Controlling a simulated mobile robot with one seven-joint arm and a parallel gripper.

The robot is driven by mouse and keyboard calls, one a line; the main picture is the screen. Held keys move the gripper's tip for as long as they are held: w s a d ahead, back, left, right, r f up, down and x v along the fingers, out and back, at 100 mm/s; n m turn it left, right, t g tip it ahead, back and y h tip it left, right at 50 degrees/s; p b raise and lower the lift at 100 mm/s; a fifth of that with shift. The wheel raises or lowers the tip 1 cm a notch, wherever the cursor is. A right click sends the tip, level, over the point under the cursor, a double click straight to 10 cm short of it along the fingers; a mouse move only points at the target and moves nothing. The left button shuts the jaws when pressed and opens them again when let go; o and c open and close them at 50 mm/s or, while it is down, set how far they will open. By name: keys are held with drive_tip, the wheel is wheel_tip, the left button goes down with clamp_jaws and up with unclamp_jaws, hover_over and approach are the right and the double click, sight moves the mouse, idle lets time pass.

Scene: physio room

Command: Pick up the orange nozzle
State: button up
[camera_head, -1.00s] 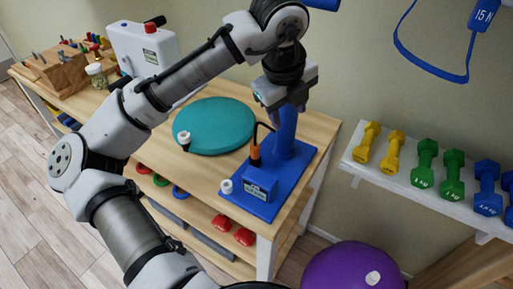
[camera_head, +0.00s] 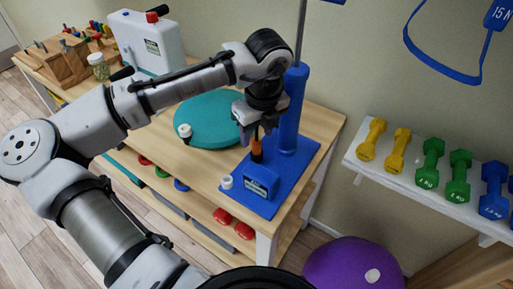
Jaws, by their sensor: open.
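The orange nozzle (camera_head: 256,151) stands upright on the blue base plate (camera_head: 285,186), just left of the blue upright cylinder (camera_head: 290,110). Its lower part is dark, and its top is partly hidden by my gripper. My gripper (camera_head: 257,135) points down with its jaws open, directly above or around the nozzle's upper end. I cannot tell from this view whether a finger touches it.
A blue labelled block (camera_head: 262,181) and a white cap (camera_head: 226,182) sit in front of the nozzle. The cylinder rises close behind my gripper. A teal disc (camera_head: 208,108) with a white-topped piece (camera_head: 185,131) lies to the left. Dumbbells line the right shelf (camera_head: 400,181).

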sight(257, 140)
drive_tip(key=f, duration=0.2)
drive_tip(key=w+f, duration=0.1)
drive_tip(key=f, duration=0.1)
drive_tip(key=shift+a+f, duration=0.1)
drive_tip(key=shift+f, duration=0.25)
drive_tip(key=c, duration=1)
drive_tip(key=shift+r, duration=0.15)
